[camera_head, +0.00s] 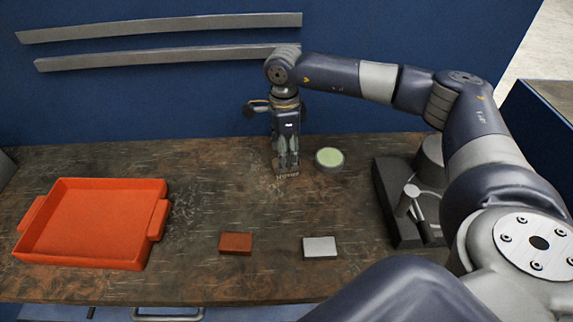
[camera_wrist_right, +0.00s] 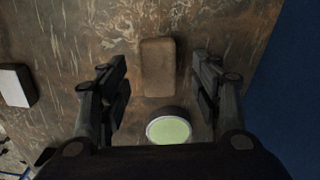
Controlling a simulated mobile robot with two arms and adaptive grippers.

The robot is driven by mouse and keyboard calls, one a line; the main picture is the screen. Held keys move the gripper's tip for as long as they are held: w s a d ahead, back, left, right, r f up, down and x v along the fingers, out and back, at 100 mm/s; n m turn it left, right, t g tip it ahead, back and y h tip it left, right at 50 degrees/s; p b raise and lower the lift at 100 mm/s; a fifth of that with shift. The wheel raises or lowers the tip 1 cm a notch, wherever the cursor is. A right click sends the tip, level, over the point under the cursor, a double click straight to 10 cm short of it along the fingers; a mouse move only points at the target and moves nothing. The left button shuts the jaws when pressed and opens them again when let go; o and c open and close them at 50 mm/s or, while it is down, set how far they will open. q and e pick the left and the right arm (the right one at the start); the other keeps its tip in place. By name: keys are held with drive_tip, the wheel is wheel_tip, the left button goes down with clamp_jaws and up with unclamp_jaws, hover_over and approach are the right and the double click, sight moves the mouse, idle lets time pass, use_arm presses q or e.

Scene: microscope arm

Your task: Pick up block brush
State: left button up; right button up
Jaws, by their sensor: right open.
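The block brush, as far as I can tell, is the brown rounded block (camera_wrist_right: 158,66) lying on the table in the right wrist view. In the head view only a small tan edge of it (camera_head: 287,176) shows below the fingers; the rest is hidden. My right gripper (camera_head: 287,163) points down over it at the back middle of the table. In the wrist view its two fingers (camera_wrist_right: 158,75) are spread apart, one on each side of the block, with gaps on both sides. I cannot tell how far the fingertips reach down beside it. My left gripper is not in view.
A round green-topped dish (camera_head: 329,158) stands close right of the gripper. A red-brown block (camera_head: 236,243) and a white block (camera_head: 320,247) lie in front. An orange tray (camera_head: 90,222) is at left, a dark microscope-like stand (camera_head: 398,205) at right. A blue wall (camera_head: 150,95) rises behind.

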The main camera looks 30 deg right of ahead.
drive_tip(key=f, duration=0.2)
drive_tip(key=f+p, duration=0.1)
drive_tip(key=f, duration=0.1)
drive_tip(key=shift+s+d+f, duration=0.1)
drive_tip(key=shift+s+d, duration=0.1)
drive_tip(key=c, duration=1.2)
drive_tip(key=shift+o, duration=0.2)
drive_tip(key=shift+r+b, duration=0.4)
drive_tip(key=shift+r, duration=0.4)
drive_tip(key=shift+s+a+r+b, duration=0.1)
drive_tip(key=shift+s+r+b, duration=0.15)
drive_tip(key=shift+r, duration=0.25)
drive_tip(key=shift+s+r+b, duration=0.1)
drive_tip(key=shift+r+b, duration=0.1)
drive_tip(key=shift+r, duration=0.25)
drive_tip(key=s+a+b, duration=0.1)
drive_tip(key=s, duration=0.4)
drive_tip(key=s+a+r+b, duration=0.1)
drive_tip(key=s+a, duration=0.1)
drive_tip(key=s, duration=0.2)
drive_tip(key=s+a+b, duration=0.1)
drive_tip(key=s, duration=0.4)
drive_tip(key=shift+s+a+r, duration=0.2)
drive_tip(key=shift+s+r, duration=0.1)
